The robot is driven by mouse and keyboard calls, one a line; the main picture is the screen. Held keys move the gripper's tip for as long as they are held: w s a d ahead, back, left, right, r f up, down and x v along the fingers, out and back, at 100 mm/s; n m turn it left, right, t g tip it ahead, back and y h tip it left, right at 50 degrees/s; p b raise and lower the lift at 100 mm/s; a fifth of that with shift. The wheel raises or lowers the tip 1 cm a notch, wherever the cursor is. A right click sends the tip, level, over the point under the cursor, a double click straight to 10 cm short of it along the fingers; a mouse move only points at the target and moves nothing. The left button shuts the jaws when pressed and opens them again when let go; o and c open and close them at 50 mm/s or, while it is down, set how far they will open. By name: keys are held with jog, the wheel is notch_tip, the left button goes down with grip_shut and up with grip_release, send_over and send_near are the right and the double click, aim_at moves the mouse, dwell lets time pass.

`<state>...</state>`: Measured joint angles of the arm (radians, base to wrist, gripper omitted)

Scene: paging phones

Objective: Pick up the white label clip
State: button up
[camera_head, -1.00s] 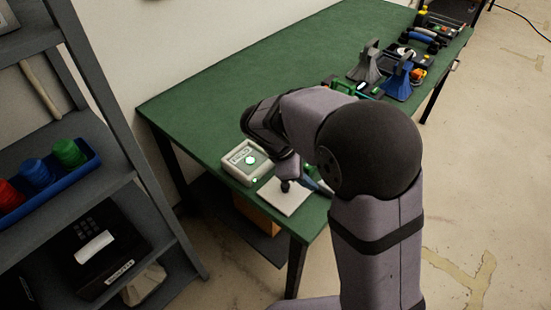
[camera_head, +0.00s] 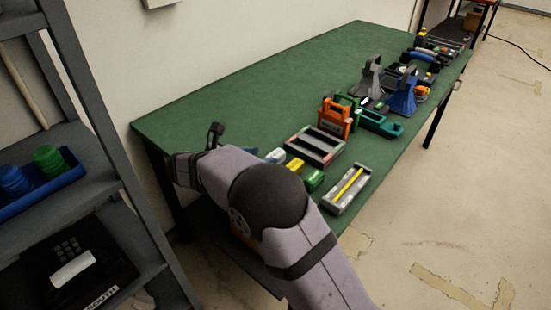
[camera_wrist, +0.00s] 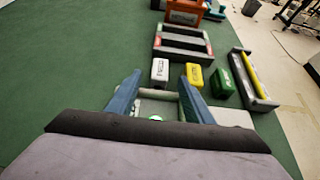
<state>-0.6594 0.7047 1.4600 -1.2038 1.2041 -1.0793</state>
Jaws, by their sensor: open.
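The white label clip (camera_wrist: 160,70) lies on the green bench at the left end of a row of clips, with small dark lettering on it. It also shows in the head view (camera_head: 275,156), just beyond my arm. A yellow clip (camera_wrist: 194,74) and a green clip (camera_wrist: 222,85) lie to its right, apart from it. My gripper (camera_wrist: 159,80) is open, with its two blue fingers spread and nothing held. In the wrist view the white clip appears between and just beyond the fingertips. In the head view my arm hides most of the gripper.
A grey tray (camera_wrist: 181,42) lies beyond the clips, and a grey holder with a yellow bar (camera_wrist: 252,80) is at right. A pale box with a green button is partly hidden below my fingers. Bare green bench (camera_head: 215,100) is free at left.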

jog(key=shift+x, duration=3.05)
jog(key=shift+c, duration=0.6)
jog(key=c, duration=1)
